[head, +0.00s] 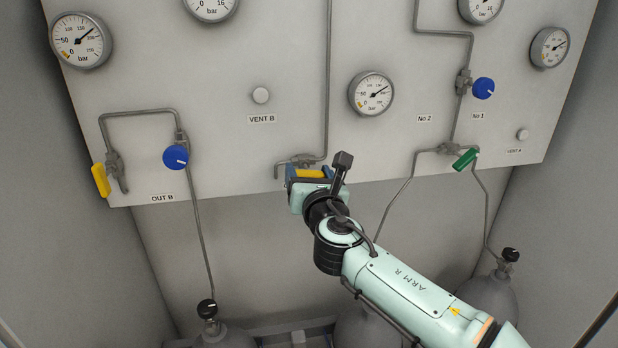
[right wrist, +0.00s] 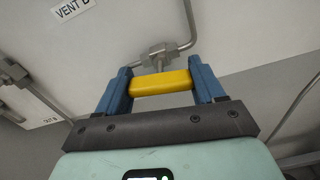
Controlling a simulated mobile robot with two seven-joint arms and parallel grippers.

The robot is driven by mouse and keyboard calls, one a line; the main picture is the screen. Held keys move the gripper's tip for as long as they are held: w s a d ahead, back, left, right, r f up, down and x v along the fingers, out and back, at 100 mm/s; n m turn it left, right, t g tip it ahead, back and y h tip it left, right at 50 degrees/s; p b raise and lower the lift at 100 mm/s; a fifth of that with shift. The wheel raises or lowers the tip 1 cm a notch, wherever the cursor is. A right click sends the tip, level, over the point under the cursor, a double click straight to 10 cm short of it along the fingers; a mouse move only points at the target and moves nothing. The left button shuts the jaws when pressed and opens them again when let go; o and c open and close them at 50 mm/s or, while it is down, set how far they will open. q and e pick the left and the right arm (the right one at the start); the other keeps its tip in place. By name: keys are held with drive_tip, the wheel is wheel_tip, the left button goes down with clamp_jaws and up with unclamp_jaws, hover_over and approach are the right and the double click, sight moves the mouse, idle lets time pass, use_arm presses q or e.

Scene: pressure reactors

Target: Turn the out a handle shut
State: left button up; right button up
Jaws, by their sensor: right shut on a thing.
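The out a handle is a yellow bar (head: 310,173) on a small valve at the panel's lower edge, in the middle of the head view. My right gripper (head: 309,177) is shut on it, one blue finger at each end. In the right wrist view the yellow bar (right wrist: 160,83) lies almost level between the fingers, just in front of the grey valve body (right wrist: 158,57). Its own label cannot be seen; my gripper covers that area. My left gripper is not in view.
Another yellow handle (head: 101,180) is at the left by the OUT B label (head: 162,198). A blue knob (head: 176,157) is beside it. A green handle (head: 465,159) and a blue knob (head: 484,88) are at the right. Thin pipes run down to cylinders below the panel.

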drive_tip(key=m+b, duration=0.1)
drive_tip(key=m, duration=0.2)
drive_tip(key=shift+f+m, duration=0.1)
drive_tip(key=shift+m, duration=0.2)
drive_tip(key=m+b, duration=0.2)
drive_tip(key=m, duration=0.2)
drive_tip(key=shift+m, duration=0.3)
drive_tip(key=m+b, duration=0.2)
drive_tip(key=m, duration=0.2)
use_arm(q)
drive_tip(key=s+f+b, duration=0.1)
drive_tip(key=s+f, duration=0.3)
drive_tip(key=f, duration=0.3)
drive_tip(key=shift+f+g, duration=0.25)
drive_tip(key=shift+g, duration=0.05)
use_arm(e)
drive_tip(key=shift+m, duration=1.7)
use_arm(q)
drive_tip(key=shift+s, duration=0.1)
use_arm(e)
drive_tip(key=shift+m, duration=0.3)
drive_tip(key=o, duration=1)
drive_tip(key=shift+o, duration=0.2)
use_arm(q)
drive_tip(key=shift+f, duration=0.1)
